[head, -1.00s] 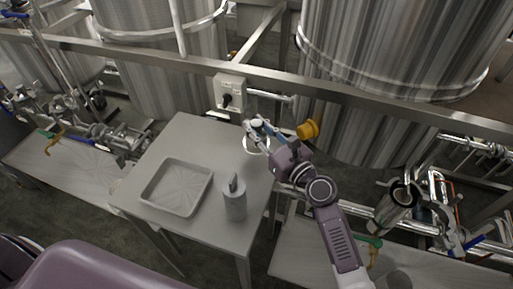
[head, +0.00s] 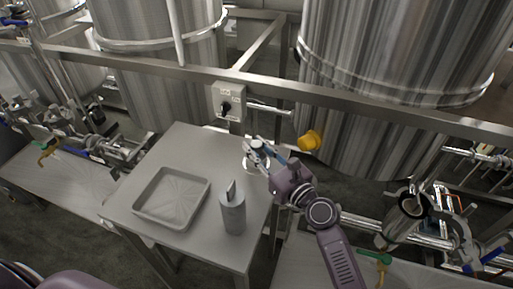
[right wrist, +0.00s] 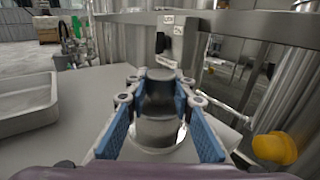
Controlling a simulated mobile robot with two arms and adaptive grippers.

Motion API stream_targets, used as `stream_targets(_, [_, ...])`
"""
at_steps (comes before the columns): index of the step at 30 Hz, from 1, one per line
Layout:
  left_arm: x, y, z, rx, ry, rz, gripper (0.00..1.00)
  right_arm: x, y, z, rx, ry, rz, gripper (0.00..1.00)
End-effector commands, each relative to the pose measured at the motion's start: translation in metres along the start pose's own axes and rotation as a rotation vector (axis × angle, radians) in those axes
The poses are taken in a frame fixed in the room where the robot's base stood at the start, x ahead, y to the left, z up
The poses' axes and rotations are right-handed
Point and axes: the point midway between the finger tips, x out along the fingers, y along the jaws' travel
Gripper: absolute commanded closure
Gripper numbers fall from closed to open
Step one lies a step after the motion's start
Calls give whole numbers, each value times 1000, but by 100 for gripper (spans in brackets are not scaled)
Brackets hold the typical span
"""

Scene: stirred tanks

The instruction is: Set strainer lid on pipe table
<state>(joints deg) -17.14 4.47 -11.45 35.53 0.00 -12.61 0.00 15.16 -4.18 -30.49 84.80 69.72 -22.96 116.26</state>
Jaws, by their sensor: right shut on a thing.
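My right gripper (head: 256,149) is over the far right part of the grey metal table (head: 192,144). It is shut on the strainer lid (head: 250,167), a round shiny metal piece with a dark knob. In the right wrist view, the blue-padded fingers (right wrist: 158,104) close on both sides of the knob, and the lid's bright disc (right wrist: 154,151) shows below it. I cannot tell whether the lid touches the tabletop. The open strainer body (head: 398,222) is on the pipework at the right. My left gripper is out of view.
A shallow grey tray (head: 140,212) and a grey bottle (head: 232,217) stand on the table, left and front of the lid. A switch box (head: 228,102) is mounted behind the table. A yellow fitting (head: 311,140) is right of my gripper.

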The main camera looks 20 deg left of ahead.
Motion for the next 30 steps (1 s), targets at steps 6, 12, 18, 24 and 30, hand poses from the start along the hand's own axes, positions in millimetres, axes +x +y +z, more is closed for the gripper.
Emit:
stream_targets(6, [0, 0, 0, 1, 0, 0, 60, 0, 0, -1, 1, 1, 0, 60])
stream_targets(12, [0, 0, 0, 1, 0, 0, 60, 0, 0, -1, 1, 1, 0, 60])
stream_targets(18, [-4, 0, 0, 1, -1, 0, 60, -10, 0, 2, 1, 2, -1, 60])
stream_targets(24, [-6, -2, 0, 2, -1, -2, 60, -50, 0, 1, 1, 3, -1, 60])
stream_targets(30, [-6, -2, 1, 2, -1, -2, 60, -91, 0, 2, 1, 2, 0, 60])
